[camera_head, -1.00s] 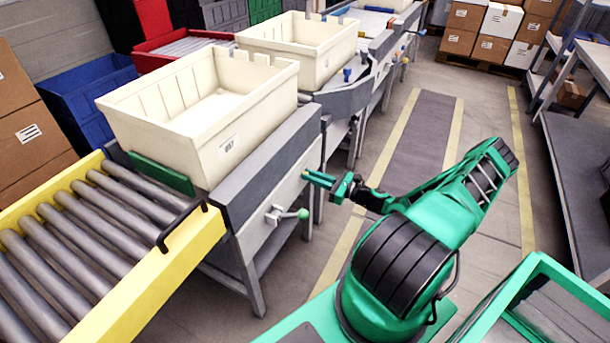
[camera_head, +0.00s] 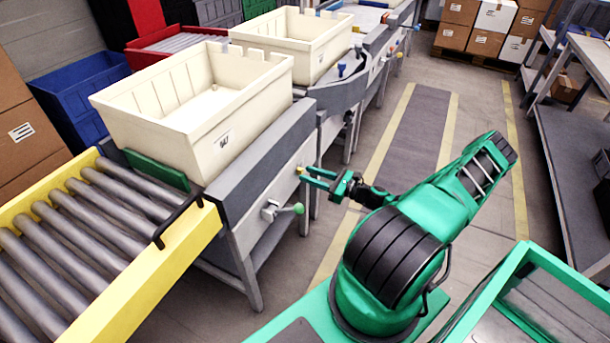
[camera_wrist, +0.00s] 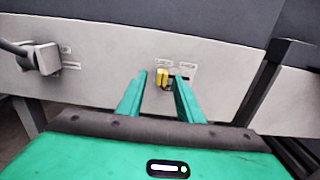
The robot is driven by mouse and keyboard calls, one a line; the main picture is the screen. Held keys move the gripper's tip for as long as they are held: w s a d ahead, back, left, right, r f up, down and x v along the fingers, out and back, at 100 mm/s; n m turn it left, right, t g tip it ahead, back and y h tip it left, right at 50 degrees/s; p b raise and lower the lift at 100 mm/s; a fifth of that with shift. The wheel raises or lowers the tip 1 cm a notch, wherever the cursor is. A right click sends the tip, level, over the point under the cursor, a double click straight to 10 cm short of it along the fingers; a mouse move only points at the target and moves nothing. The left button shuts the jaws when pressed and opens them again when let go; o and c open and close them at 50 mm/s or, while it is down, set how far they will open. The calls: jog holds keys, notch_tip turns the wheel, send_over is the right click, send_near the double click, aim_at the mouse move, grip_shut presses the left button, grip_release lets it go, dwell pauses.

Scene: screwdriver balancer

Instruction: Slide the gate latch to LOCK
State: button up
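The gate latch (camera_wrist: 162,78) shows in the wrist view as a small yellow knob on the pale side panel (camera_wrist: 100,90) of the conveyor frame. Two small labels sit just above it, too blurred to read. My gripper (camera_wrist: 161,76) is open, its two green fingers pointing at the panel. The knob appears between the fingertips, nearer the left one. I cannot tell whether a finger touches it. In the head view my gripper (camera_head: 304,174) reaches the panel beside the conveyor's leg, and the latch is barely visible at the fingertips.
A lever with a green knob (camera_head: 297,209) sticks out of the same panel, left of my gripper. A cream bin (camera_head: 185,150) stands on the conveyor above. A yellow-framed roller section (camera_head: 150,275) with a black handle is at left. The floor aisle at right is clear.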

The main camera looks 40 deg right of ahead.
jog(key=v, duration=0.8)
jog(key=shift+s+d, duration=0.15)
jog(key=shift+s, duration=0.2)
jog(key=s+a+r+n+g+y, duration=0.2)
jog(key=s+a+r+n+g, duration=0.3)
jog(key=a+n+g, duration=0.5)
jog(key=s+a+r+n+g+h, duration=0.2)
jog(key=s+r+n, duration=0.3)
jog(key=r, duration=0.4)
jog(key=s+a+r+n+g+h, duration=0.1)
jog(key=s+r+n+g+h, duration=0.1)
jog(key=s+r+n+h, duration=0.2)
jog(key=s+a+r+n+g+h, duration=0.2)
jog(key=s+r+n, duration=0.3)
jog(key=s+r, duration=0.5)
notch_tip(320, 180, up, 6)
jog(key=shift+a+r+n+h, duration=0.25)
jog(key=shift+a+n+h, duration=0.1)
jog(key=shift+h, duration=0.35)
jog(key=shift+w, duration=0.1)
